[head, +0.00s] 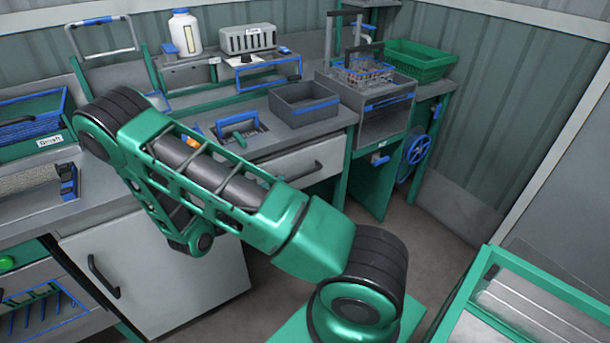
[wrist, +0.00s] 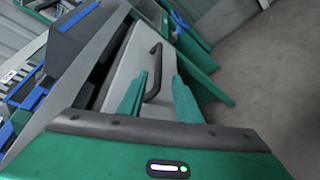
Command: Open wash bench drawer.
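The wash bench drawer (head: 327,160) has a light grey front under the grey worktop, left of the sink, and looks closed in the head view. Its dark bar handle (head: 304,173) is partly visible beyond my arm. In the wrist view, the drawer front (wrist: 126,66) is tilted, with the dark handle (wrist: 155,68) in front of my gripper (wrist: 161,78). The two green fingers are apart, with the handle appearing between their tips. I cannot tell whether either finger touches it. My gripper is hidden behind my arm in the head view.
A grey bin (head: 303,105) stands on the worktop beside the sink with a wire basket (head: 364,73). A green crate (head: 418,61) is at the back right. A cabinet door (head: 150,265) is at lower left. Floor (head: 395,225) is clear before the bench's right end.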

